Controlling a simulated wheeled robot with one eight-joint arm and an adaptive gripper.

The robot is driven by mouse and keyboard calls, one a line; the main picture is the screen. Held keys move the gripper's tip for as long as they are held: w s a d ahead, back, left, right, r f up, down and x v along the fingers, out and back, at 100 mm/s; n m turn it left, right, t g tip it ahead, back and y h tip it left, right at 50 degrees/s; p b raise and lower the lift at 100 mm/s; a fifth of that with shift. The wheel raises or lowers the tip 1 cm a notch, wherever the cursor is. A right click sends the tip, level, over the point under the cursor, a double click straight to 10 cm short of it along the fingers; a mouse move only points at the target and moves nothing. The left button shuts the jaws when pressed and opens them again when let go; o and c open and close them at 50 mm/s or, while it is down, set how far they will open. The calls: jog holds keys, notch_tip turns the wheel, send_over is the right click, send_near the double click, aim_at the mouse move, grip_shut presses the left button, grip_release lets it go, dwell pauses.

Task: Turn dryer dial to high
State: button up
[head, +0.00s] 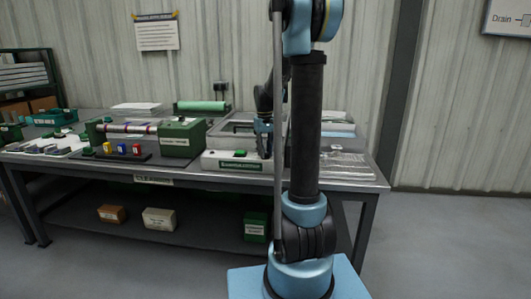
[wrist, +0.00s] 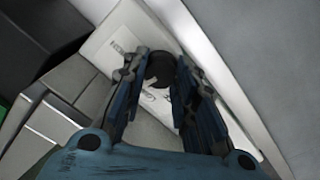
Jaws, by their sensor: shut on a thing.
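The dryer looks to be the low white box (head: 213,161) at the front of the bench, with a green button and a green label. My gripper (head: 264,146) points down over its right end. In the wrist view, my gripper (wrist: 157,78) has its two blue fingers on either side of a round black dial (wrist: 159,64) and is shut on it. The dial stands on a pale panel (wrist: 108,45) with dark lettering around it, too small to read. The dial's pointer mark cannot be made out. In the head view the dial is hidden by my gripper.
A grey tray (head: 236,127) stands behind the white box. A green machine with a roller (head: 181,139) is to the left, with small coloured blocks (head: 122,149) in front. A clear flat bag (head: 346,166) lies at the right end of the bench (head: 374,183).

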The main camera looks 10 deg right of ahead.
jog(key=m, duration=0.5)
jog(key=shift+w, duration=0.15)
jog(key=shift+m, duration=2.4)
jog(key=o, duration=1.1)
notch_tip(320, 180, up, 12)
jog(key=shift+w+a+f, duration=0.1)
